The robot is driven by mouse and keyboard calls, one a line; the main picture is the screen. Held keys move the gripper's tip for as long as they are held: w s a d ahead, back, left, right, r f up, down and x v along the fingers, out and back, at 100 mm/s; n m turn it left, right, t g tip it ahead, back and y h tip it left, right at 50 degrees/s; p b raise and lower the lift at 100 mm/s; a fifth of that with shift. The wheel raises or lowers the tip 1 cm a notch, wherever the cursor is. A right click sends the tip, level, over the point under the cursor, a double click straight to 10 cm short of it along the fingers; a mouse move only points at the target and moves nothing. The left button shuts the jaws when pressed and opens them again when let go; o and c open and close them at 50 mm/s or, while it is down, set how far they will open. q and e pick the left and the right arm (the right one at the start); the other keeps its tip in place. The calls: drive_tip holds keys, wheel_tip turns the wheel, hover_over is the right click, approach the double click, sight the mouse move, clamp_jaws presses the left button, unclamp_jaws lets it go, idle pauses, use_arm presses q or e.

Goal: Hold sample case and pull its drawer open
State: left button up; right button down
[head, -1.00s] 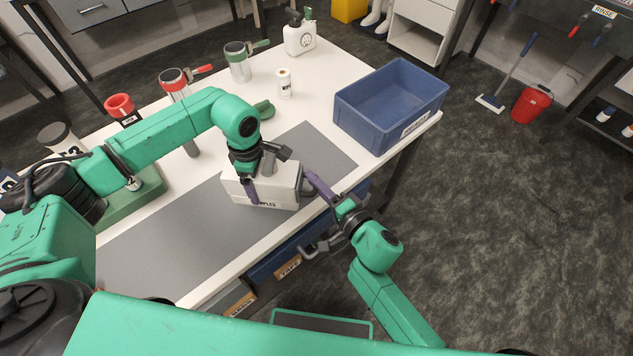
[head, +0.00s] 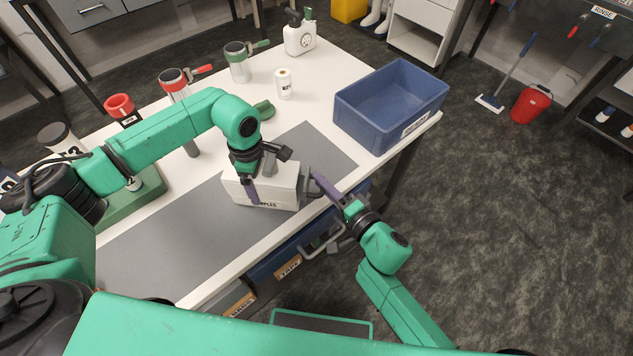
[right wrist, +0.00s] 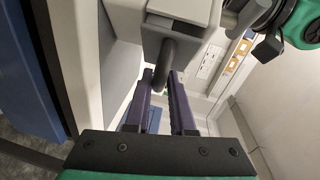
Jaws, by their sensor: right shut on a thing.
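The sample case (head: 240,188) is a white box with a dark label on its front, lying on the grey mat. My left gripper (head: 262,172) is over its top, with a purple finger down its front face; whether it is clamped is unclear. My right gripper (head: 318,182) is at the case's right end, shut on the grey drawer handle. In the right wrist view the handle bar (right wrist: 164,68) lies between the purple fingertips (right wrist: 160,80). A grey block (right wrist: 180,30) stands behind it. How far the drawer is out is unclear.
A blue bin (head: 390,105) stands at the table's right end. A white bottle (head: 284,84), a white jug (head: 299,38) and several tools stand farther back. The mat (head: 175,245) is clear left of the case.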

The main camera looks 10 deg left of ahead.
use_arm(q)
drive_tip(key=shift+w+r, duration=0.1)
drive_tip(key=shift+r, duration=0.05)
drive_tip(key=shift+a, duration=0.15)
use_arm(e)
drive_tip(key=d, duration=0.9)
drive_tip(key=shift+f, duration=0.35)
drive_tip(key=shift+d, duration=0.1)
drive_tip(key=c, duration=0.8)
unclamp_jaws()
drive_tip(key=shift+c, duration=0.2)
drive_tip(key=shift+r, duration=0.15)
use_arm(q)
drive_tip(key=shift+s+f, duration=0.2)
drive_tip(key=shift+f, duration=0.05)
use_arm(e)
drive_tip(key=v, duration=1.2)
drive_tip(key=shift+s, duration=0.1)
